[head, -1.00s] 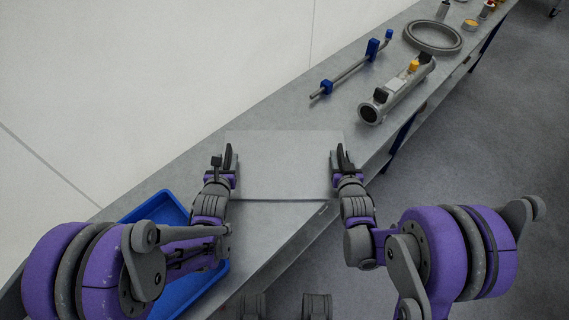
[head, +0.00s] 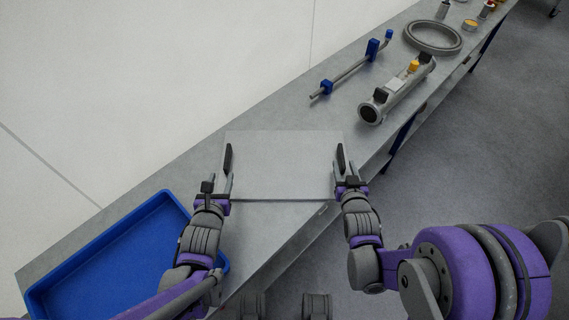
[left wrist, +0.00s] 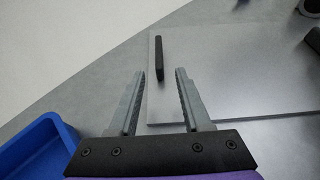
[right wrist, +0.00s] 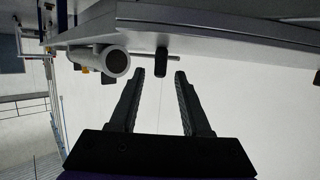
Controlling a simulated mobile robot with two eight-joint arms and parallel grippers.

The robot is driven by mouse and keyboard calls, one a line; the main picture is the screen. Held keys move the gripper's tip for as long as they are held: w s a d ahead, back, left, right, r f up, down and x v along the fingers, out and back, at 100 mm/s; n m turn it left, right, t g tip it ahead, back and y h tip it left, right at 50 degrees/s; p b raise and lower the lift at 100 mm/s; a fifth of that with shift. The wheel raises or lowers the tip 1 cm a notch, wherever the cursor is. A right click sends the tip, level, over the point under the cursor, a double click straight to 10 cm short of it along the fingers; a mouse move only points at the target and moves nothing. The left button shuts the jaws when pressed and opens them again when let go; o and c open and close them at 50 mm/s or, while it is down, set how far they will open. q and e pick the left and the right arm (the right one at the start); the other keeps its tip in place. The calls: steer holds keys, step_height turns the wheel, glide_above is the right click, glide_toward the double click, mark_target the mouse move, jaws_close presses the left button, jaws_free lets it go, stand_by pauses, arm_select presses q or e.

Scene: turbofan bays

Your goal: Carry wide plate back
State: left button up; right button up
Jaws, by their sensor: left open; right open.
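The wide plate (head: 285,165) is a flat grey rectangle lying on the workbench. Black upright handles stand at its left (head: 228,158) and right (head: 341,158) sides. My right gripper (head: 347,178) is open near the right handle. In the right wrist view that handle (right wrist: 161,62) is just beyond the open fingertips (right wrist: 160,74), with the plate's edge (right wrist: 225,42) above.
A blue tray (head: 60,284) is at the bench's near left end. A grey cylinder (head: 392,92), a rod with blue blocks (head: 345,75) and a grey ring (head: 433,36) lie farther along the bench (head: 290,100). Floor is open at right.

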steer(key=v, duration=0.6)
steer(key=shift+s+r, duration=0.1)
steer(key=shift+s, duration=0.3)
